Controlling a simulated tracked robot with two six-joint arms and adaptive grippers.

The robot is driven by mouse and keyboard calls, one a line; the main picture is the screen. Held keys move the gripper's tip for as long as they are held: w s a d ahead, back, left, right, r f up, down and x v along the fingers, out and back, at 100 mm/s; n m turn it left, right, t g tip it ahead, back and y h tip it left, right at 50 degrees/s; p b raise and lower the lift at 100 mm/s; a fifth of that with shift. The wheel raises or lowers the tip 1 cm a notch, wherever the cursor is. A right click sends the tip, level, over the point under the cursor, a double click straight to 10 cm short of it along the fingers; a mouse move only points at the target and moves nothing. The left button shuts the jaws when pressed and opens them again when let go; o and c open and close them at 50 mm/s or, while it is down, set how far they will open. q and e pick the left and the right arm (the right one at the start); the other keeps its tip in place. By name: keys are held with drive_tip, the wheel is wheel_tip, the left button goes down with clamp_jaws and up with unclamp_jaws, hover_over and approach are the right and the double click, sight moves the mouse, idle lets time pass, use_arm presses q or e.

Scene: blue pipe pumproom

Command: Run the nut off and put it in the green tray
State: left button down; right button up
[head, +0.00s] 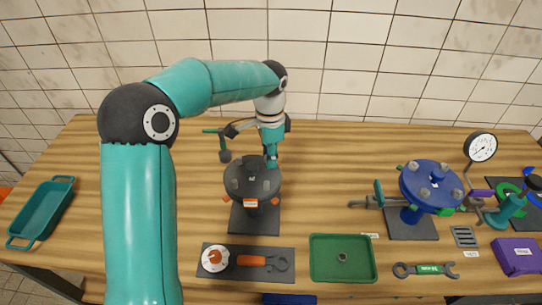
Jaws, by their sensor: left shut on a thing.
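The black round flange (252,182) stands on a dark base plate near the middle of the table, with several studs on its top. My left gripper (271,163) points straight down at the back right of this flange. It is shut on the nut there, and its fingers hide most of the nut. The green tray (343,278) lies at the front, right of the flange, with one small nut (342,257) in it. My right gripper does not show.
A dark mat (246,275) with an orange-handled tool lies in front of the flange. A wrench (425,270) lies right of the tray. A blue flange (431,184), a gauge (480,148) and a purple box (519,256) stand at right. A teal bin (40,213) is at far left.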

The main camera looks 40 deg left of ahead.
use_arm(q)
drive_tip(key=n, duration=0.4)
drive_tip(key=shift+w+a, duration=0.1)
drive_tip(key=shift+r, duration=0.6)
drive_tip(key=shift+r, duration=2.2)
